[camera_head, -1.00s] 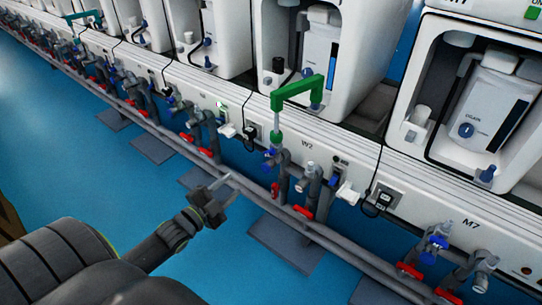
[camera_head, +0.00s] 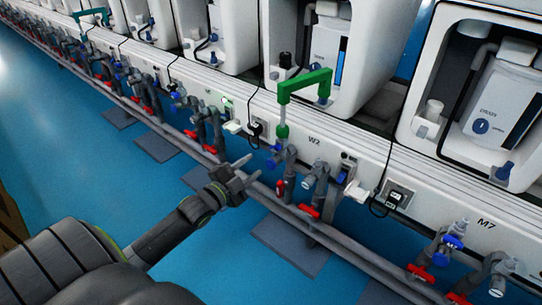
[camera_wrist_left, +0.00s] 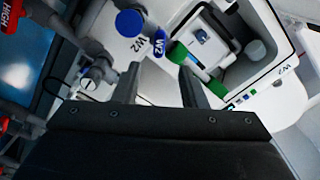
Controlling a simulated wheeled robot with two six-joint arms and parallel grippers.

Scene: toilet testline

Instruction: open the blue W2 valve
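The W2 station is marked by a label (camera_head: 314,141) on the white panel. A blue valve handle (camera_head: 275,153) sits on the grey pipework left of that label, below a green pipe (camera_head: 303,84). In the left wrist view a round blue cap (camera_wrist_left: 130,22) and a smaller blue part (camera_wrist_left: 158,48) show beside W2 lettering; I cannot tell which matches the head view handle. My left gripper (camera_head: 253,167) is open and empty, just left of and below the blue handle, apparently apart from it. Its two fingers (camera_wrist_left: 159,85) stand apart in the left wrist view. My right gripper is not in view.
Red handles (camera_head: 309,211) sit low on the neighbouring pipes. A long grey pipe (camera_head: 350,261) runs along the panel's front. A white toilet-test unit (camera_head: 350,30) stands behind. The blue floor (camera_head: 215,270) in front is mostly clear, with grey plates under the pipes.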

